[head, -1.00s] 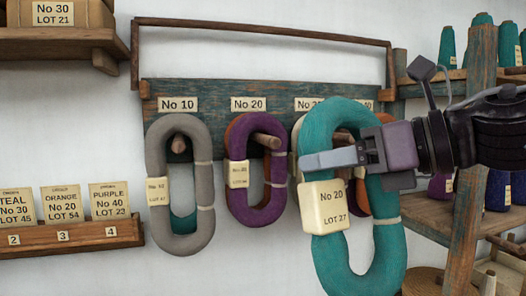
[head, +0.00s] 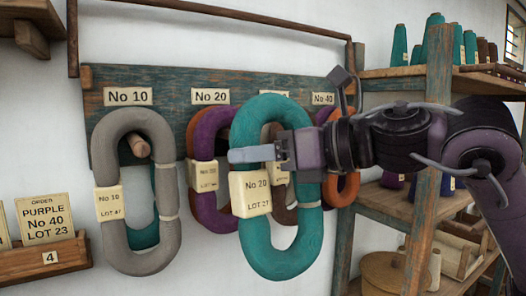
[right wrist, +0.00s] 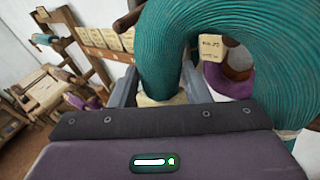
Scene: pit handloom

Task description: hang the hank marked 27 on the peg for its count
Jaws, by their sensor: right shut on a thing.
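A teal hank (head: 258,112) with a tag reading No 20, LOT 27 (head: 250,194) is held by my right gripper (head: 258,153), shut on its strand. It hangs in front of the peg board (head: 175,92), covering the plate right of No 20. In the right wrist view the teal hank (right wrist: 168,50) fills the space between the jaws. The No 20 plate (head: 210,96) is above a purple hank (head: 208,140), left of the held hank. The peg under No 20 is hidden. My left gripper is not in view.
A grey hank (head: 103,150) hangs on the peg (head: 138,146) under No 10 (head: 128,96), with a teal hank (head: 143,237) behind it. An orange hank (head: 349,188) hangs near No 40 (head: 323,99). Shelves with cones (head: 400,45) stand at right; an order-card rack (head: 60,262) is at lower left.

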